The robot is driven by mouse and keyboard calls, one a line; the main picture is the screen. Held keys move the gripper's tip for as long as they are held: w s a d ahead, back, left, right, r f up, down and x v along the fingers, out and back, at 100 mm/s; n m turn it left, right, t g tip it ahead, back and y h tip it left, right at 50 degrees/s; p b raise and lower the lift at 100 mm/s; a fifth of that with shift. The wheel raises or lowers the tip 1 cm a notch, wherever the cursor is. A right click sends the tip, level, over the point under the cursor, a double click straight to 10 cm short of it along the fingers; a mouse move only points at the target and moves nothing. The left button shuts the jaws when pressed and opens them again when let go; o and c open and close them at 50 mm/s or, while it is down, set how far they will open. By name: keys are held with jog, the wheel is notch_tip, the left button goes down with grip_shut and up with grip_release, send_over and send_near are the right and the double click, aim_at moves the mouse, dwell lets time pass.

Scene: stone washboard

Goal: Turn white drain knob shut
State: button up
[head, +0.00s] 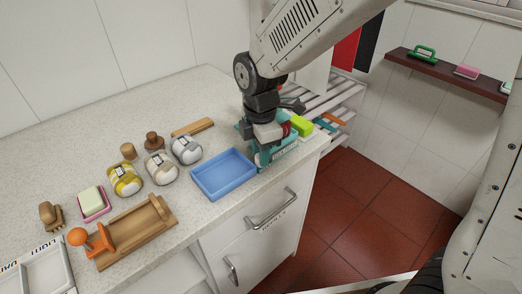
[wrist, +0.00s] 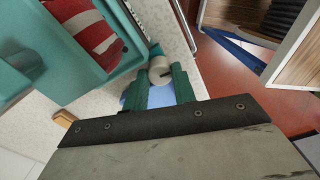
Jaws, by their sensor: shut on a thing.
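The white drain knob (wrist: 159,69) shows in the wrist view as a small pale cylinder with a dark mark, next to the outer wall of the teal washbasin (wrist: 134,62). My gripper (wrist: 164,78) has its two green fingers on either side of the knob and is shut on it. In the head view the basin (head: 283,154) stands at the right end of the counter, largely covered by my arm. The knob and my fingertips cannot be made out there.
A red-and-white striped cloth (wrist: 88,30) lies in the basin. A blue tray (head: 224,173) sits just left of the basin. A shelf rack (head: 345,100) is behind.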

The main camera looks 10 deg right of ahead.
jog(key=shift+m, duration=1.1)
jog(key=o, duration=1)
